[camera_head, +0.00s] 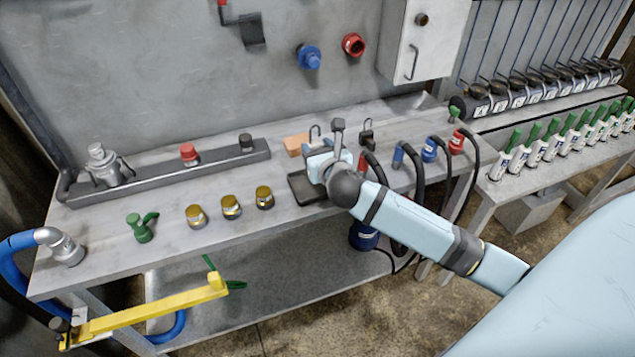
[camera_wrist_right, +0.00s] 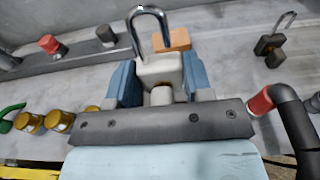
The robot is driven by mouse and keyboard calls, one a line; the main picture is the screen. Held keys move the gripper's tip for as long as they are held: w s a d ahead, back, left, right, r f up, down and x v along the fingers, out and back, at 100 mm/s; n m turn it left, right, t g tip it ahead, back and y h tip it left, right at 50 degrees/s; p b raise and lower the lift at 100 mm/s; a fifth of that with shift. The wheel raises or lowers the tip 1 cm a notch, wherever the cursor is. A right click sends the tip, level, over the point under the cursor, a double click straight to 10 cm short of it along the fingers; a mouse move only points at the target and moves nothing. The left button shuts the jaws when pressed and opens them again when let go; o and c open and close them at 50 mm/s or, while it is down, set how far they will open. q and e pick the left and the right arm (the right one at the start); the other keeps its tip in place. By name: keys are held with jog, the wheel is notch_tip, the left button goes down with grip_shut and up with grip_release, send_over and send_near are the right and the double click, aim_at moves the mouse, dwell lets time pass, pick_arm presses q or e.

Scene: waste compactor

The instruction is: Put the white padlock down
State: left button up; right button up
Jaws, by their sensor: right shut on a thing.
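The white padlock (camera_wrist_right: 160,70) is between the blue fingers of my right gripper (camera_wrist_right: 158,88) in the right wrist view, its metal shackle pointing up and away. In the head view the right gripper (camera_head: 325,160) is over the back edge of a dark shallow tray (camera_head: 303,190) on the bench. The padlock's shackle (camera_head: 315,131) shows just beyond the gripper there; its body is mostly hidden. I cannot tell whether the padlock touches the bench. My left gripper is not in view.
An orange-brown block (camera_head: 296,145) sits just behind-left of the gripper. A black padlock (camera_head: 367,134) stands to the right, near red and blue hose connectors (camera_head: 430,150). Several brass caps (camera_head: 231,207) stand to the left. Bare bench lies between the caps and the back rail (camera_head: 170,177).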

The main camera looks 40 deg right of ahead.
send_over(317, 190)
notch_tip(317, 190, down, 5)
jog(key=shift+d+f+b, duration=0.1)
jog(key=shift+b, duration=0.25)
jog(key=shift+f, duration=0.4)
jog(key=shift+f+b, duration=0.5)
jog(key=shift+f, duration=1.3)
jog(key=shift+f, duration=0.1)
jog(key=o, duration=0.8)
jog(key=shift+f, duration=0.1)
jog(key=shift+o, duration=0.2)
